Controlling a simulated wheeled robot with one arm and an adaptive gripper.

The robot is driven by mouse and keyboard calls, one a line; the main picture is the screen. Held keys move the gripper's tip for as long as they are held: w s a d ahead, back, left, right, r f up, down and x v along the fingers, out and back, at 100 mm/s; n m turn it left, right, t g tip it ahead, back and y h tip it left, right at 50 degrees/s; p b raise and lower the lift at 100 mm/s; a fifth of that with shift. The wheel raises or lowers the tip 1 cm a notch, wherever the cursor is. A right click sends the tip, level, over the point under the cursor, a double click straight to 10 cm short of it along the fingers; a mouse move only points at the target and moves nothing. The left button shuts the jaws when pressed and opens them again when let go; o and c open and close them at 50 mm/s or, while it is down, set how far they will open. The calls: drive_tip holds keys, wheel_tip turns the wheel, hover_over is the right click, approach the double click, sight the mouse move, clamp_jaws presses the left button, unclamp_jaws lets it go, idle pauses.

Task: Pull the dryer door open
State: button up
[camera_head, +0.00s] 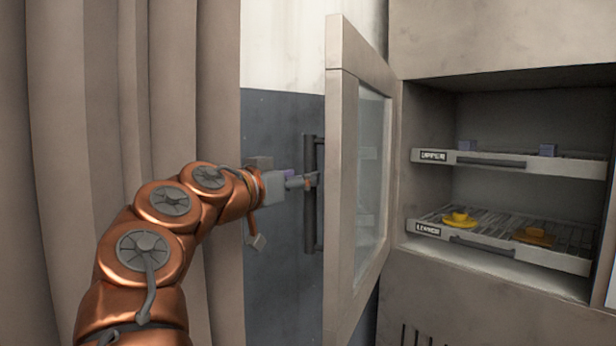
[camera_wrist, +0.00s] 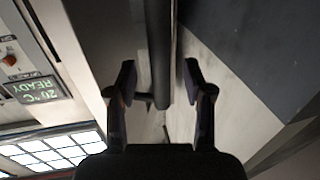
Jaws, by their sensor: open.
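The dryer door (camera_head: 345,190) has a beige frame with a glass pane and stands swung wide open, hinged beside the cabinet opening. Its dark vertical bar handle (camera_head: 309,190) is on the door's outer face. My gripper (camera_head: 308,181) is at the handle, about midway up. In the wrist view my gripper (camera_wrist: 160,85) has its two dark fingers spread on either side of the handle bar (camera_wrist: 158,45), with a gap visible at each side. The fingertips are partly hidden in the head view.
The dryer interior holds an upper rack (camera_head: 530,164) with small purple blocks and a lower rack (camera_head: 570,262) with yellow pieces. A curtain (camera_head: 60,110) hangs at left. The wrist view shows a panel display (camera_wrist: 30,88) reading "20°C READY".

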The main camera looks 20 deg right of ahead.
drive_tip(key=v, duration=0.8)
